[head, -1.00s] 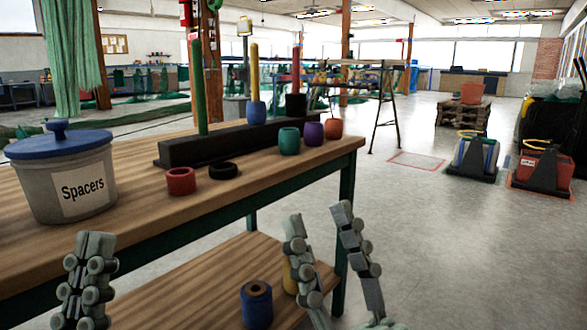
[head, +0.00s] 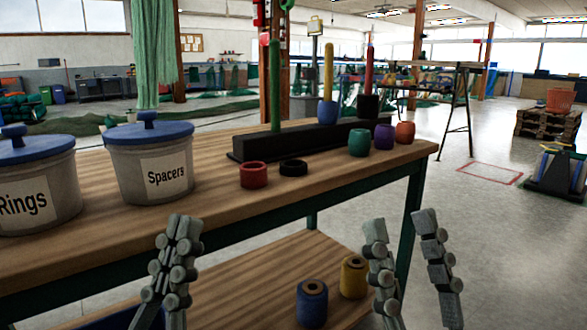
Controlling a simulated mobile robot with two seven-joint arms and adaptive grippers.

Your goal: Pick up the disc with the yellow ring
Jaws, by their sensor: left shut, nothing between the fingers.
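I cannot make out a disc with a yellow ring in the head view. A red ring (head: 254,175) and a black ring (head: 293,168) lie on the wooden table top. A yellow spool (head: 354,277) and a blue spool (head: 312,303) stand on the lower shelf. My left gripper (head: 184,226) is shut and empty, held up in front of the table's near edge. My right gripper (head: 399,225) is open and empty, further right near the table's corner leg, apart from the spools.
Tubs labelled Rings (head: 38,200) and Spacers (head: 148,172), both lidded, stand on the table (head: 205,205). A black rack (head: 300,138) holds green, yellow and red posts. Green, purple and orange pieces stand near the right end.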

